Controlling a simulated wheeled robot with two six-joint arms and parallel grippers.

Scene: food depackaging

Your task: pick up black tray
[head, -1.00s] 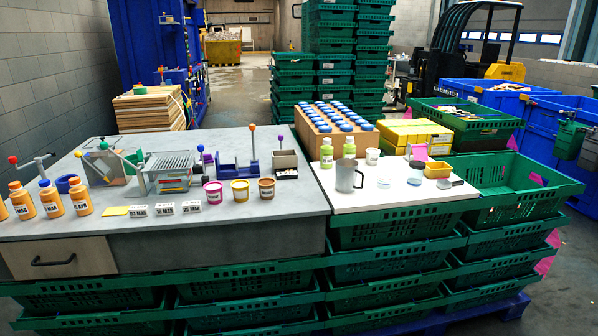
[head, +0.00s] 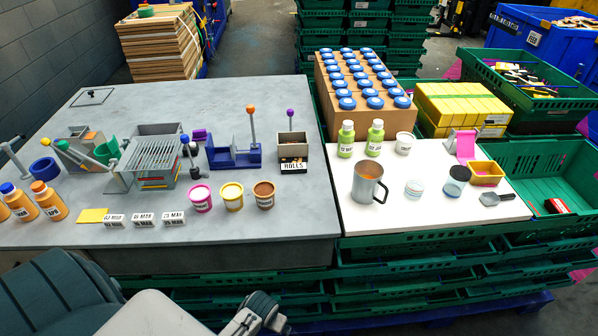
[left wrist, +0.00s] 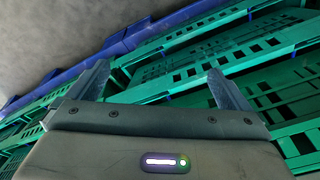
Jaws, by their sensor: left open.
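I cannot make out a clear black tray. A small dark grey scoop-like piece (head: 497,198) lies at the right end of the white board. A small black and red item (head: 557,205) is in the open green crate on the right. My left gripper (left wrist: 160,82) shows in the left wrist view with its two fingers apart and nothing between them. It points at the sides of green crates below the worktop. In the head view, my left arm comes in at the bottom left, below the bench's front edge. My right gripper is not in view.
The grey bench (head: 290,240) holds bottles, colored tubs, date blocks and a rolls box (head: 293,150). The white board (head: 440,222) carries a metal mug (head: 368,183), green bottles, jars and a yellow bin (head: 486,173). Green crates (head: 420,245) are stacked below.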

